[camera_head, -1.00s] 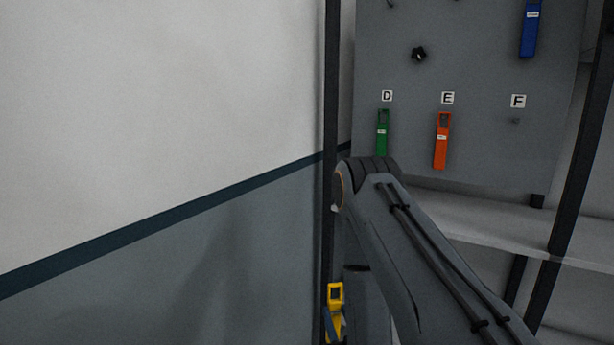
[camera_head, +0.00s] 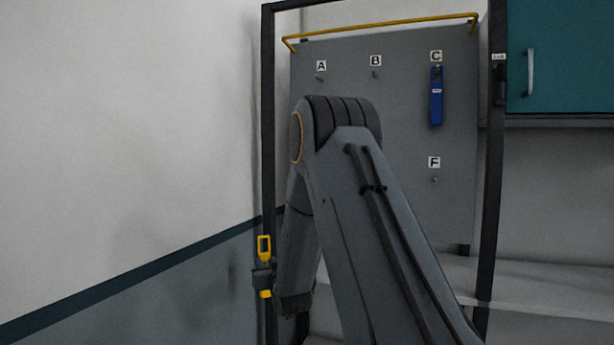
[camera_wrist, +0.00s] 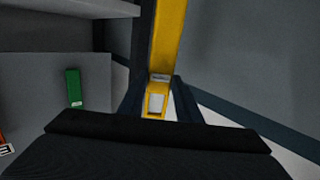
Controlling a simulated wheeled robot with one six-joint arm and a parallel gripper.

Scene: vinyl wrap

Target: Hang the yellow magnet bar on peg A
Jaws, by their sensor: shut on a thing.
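The yellow magnet bar (camera_head: 264,243) is upright at the left of the head view, with its slotted end up. My gripper (camera_head: 264,278) is shut on it around its middle. In the wrist view the yellow bar (camera_wrist: 168,40) runs between my two dark fingers, its slotted end towards me. Peg A (camera_head: 319,78) is a small bare peg under its label (camera_head: 321,66) at the upper left of the grey board (camera_head: 400,110). The bar is apart from the peg, lower and to the left in the picture.
Peg B (camera_head: 376,74) and peg F (camera_head: 435,180) are bare. A blue bar (camera_head: 436,100) hangs at C. My arm hides D and E in the head view. The wrist view shows a green bar (camera_wrist: 74,87) and part of an orange bar (camera_wrist: 3,138). A dark post (camera_head: 268,150) stands left of the board.

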